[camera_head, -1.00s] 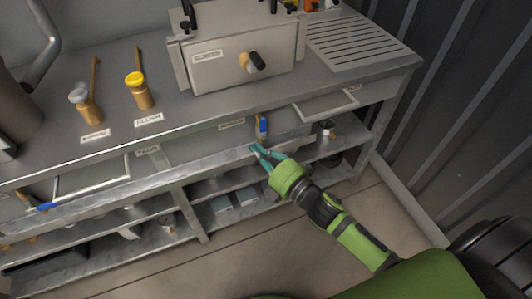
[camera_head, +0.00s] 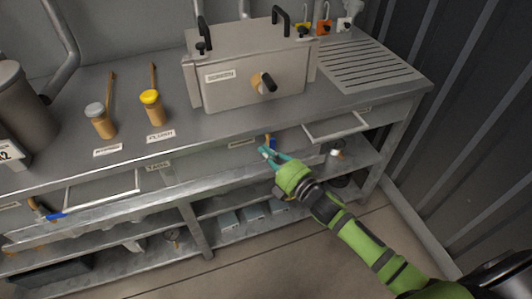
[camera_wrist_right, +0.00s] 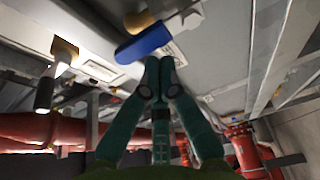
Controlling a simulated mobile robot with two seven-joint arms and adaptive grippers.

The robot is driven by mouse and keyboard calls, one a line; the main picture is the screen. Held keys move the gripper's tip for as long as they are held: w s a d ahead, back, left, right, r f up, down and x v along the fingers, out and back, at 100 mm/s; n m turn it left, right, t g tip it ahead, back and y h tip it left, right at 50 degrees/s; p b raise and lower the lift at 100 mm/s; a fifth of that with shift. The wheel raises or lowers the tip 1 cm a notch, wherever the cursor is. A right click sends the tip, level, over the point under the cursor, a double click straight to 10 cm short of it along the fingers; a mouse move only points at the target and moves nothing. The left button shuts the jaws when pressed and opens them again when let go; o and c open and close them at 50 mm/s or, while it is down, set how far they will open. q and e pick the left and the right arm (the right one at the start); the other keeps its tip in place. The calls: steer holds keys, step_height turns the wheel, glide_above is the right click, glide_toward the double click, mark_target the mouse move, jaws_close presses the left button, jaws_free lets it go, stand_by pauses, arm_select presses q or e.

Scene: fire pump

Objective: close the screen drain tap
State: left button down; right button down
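The screen drain tap has a blue lever (camera_head: 271,141) under the bench front, below the box labelled SCREEN (camera_head: 255,75). In the right wrist view the blue lever (camera_wrist_right: 143,44) lies slantwise just beyond my fingertips, with its brass body (camera_wrist_right: 140,20) behind it. My right gripper (camera_head: 273,154) has teal fingers and is at the lever, partly covering it in the head view. In the wrist view the fingertips (camera_wrist_right: 160,66) meet, with nothing seen between them. Whether they touch the lever I cannot tell. My left gripper is not in view.
Another blue-handled tap (camera_head: 50,215) hangs under the bench at the left. A grey-capped valve (camera_head: 101,121) and yellow-capped valve (camera_head: 154,108) stand on the bench. A drawer-like frame (camera_head: 336,128) juts out right of my gripper. Shelves (camera_head: 150,262) run below; the floor in front is clear.

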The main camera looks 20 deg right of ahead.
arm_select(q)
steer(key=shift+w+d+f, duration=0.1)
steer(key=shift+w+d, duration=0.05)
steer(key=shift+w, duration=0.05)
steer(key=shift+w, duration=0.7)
arm_select(e)
steer(key=shift+d+r+m+t, duration=0.1)
steer(key=shift+d+m+t, duration=0.25)
steer(key=shift+m, duration=0.45)
